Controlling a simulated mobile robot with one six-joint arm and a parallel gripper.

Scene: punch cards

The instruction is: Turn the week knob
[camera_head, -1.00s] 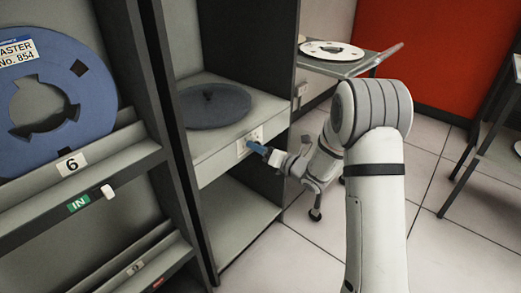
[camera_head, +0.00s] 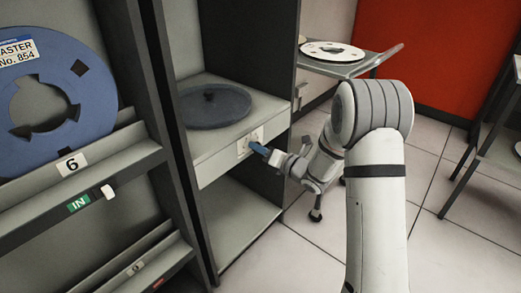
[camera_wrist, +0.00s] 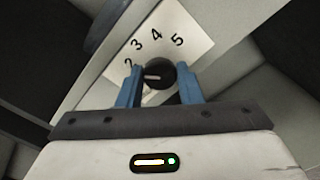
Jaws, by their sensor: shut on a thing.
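The week knob (camera_wrist: 160,75) is a small round black knob with a light pointer mark. It sits on a white dial plate (camera_wrist: 185,22) with the numbers 2, 3, 4 and 5 in an arc above it; any other numbers are hidden. In the head view the dial plate (camera_head: 242,150) is on the front edge of the grey cabinet shelf. My gripper (camera_wrist: 158,88) has a blue finger on each side of the knob and is shut on it. In the head view my gripper (camera_head: 256,147) reaches the plate from the right and hides most of the knob.
A dark disc (camera_head: 214,106) lies on the shelf above the dial. A blue reel (camera_head: 58,90) stands in the rack at left. A trolley (camera_head: 345,68) with a white reel stands behind my arm.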

